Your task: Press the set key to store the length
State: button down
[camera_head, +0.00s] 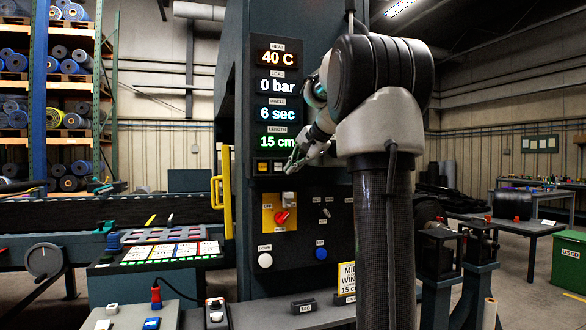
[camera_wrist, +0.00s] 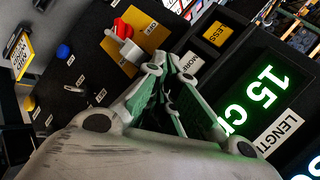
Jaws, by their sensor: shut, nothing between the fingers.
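The control panel (camera_head: 236,120) stands upright with a green length display (camera_head: 276,143) reading 15 cm. In the wrist view a yellow key marked LESS (camera_wrist: 216,33) and a pale key marked MORE (camera_wrist: 189,62) lie beside the length display (camera_wrist: 262,93). I cannot make out a set key; my gripper covers part of the row. My gripper (camera_head: 292,166) is shut and empty, its tips close to the panel at the row's right end. Its fingers (camera_wrist: 167,70) also show in the wrist view; contact cannot be told.
Below the keys are a red rotary switch (camera_head: 282,217) on a yellow plate, a white DOWN button (camera_head: 265,260) and a blue UP button (camera_head: 321,254). A yellow handle (camera_head: 227,206) stands at the panel's left. A belt conveyor (camera_head: 150,211) runs leftward.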

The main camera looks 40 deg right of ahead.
jog(key=shift+w+d, duration=0.2)
jog(key=shift+w, duration=0.3)
dwell(1.1)
jog(key=shift+s+f, duration=0.25)
jog(key=shift+s, duration=0.45)
jog(key=shift+s+a+r, duration=0.1)
jog(key=shift+s+a, duration=0.15)
jog(key=shift+s, duration=0.6)
jog(key=shift+s+a+f, duration=0.1)
jog(key=shift+s+a, duration=0.1)
jog(key=shift+s, duration=0.6)
jog(key=shift+s+a+r, duration=0.1)
jog(key=shift+s+a, duration=0.15)
jog(key=shift+s, duration=0.6)
